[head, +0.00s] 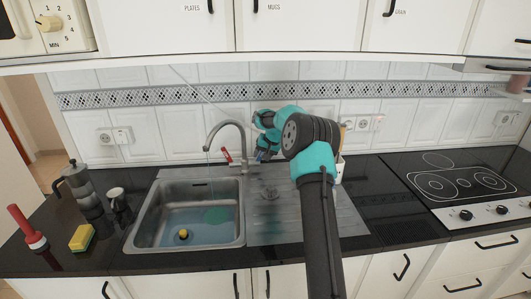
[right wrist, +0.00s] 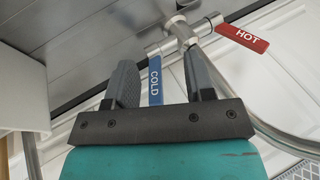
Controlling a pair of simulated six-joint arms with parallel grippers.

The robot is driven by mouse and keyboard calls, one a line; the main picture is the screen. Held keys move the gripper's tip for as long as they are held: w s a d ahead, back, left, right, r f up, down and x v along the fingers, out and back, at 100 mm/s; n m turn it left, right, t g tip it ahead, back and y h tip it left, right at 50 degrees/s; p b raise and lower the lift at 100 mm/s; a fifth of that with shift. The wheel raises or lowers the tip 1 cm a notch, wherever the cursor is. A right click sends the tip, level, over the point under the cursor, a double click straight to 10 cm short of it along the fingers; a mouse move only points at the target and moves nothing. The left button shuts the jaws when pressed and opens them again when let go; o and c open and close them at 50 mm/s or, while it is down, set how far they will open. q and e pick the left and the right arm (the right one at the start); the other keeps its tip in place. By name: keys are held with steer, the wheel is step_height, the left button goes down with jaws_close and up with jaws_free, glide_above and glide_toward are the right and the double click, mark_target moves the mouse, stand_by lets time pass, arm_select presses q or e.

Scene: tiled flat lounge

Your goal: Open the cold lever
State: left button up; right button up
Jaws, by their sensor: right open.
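The cold lever (right wrist: 155,82) is a blue tab marked COLD. In the right wrist view it lies between the two spread fingers of my right gripper (right wrist: 162,82), with gaps visible on both sides. The red hot lever (right wrist: 243,36) is on the other end of the tap body (right wrist: 182,32). In the head view the grey tap (head: 236,126) arches over the sink, and the red lever (head: 226,155) shows at its base. My right gripper (head: 262,154) is open there, just right of the tap, and largely hides the cold lever. My left gripper is not in view.
The steel sink (head: 150,215) holds water, a yellow duck (head: 183,234) and a green item (head: 217,215). A thin stream seems to fall from the spout. A moka pot (head: 84,188), cup (head: 117,198), sponge (head: 82,238) and plunger (head: 27,230) stand left. A hob (head: 460,183) is right.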

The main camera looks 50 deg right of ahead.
mark_target(261, 154)
steer(key=s+d+r, duration=0.1)
steer(key=d+r, duration=0.2)
steer(key=r, duration=0.3)
steer(key=s+d+r+t+h, duration=0.1)
steer(key=s+d+r, duration=0.1)
steer(key=r, duration=0.3)
steer(key=shift+s+d+r, duration=0.15)
steer(key=shift+d+r, duration=0.25)
steer(key=shift+d, duration=0.45)
steer(key=x, duration=1.7)
steer(key=shift+f, duration=0.2)
steer(key=shift+c, duration=0.3)
jaws_close()
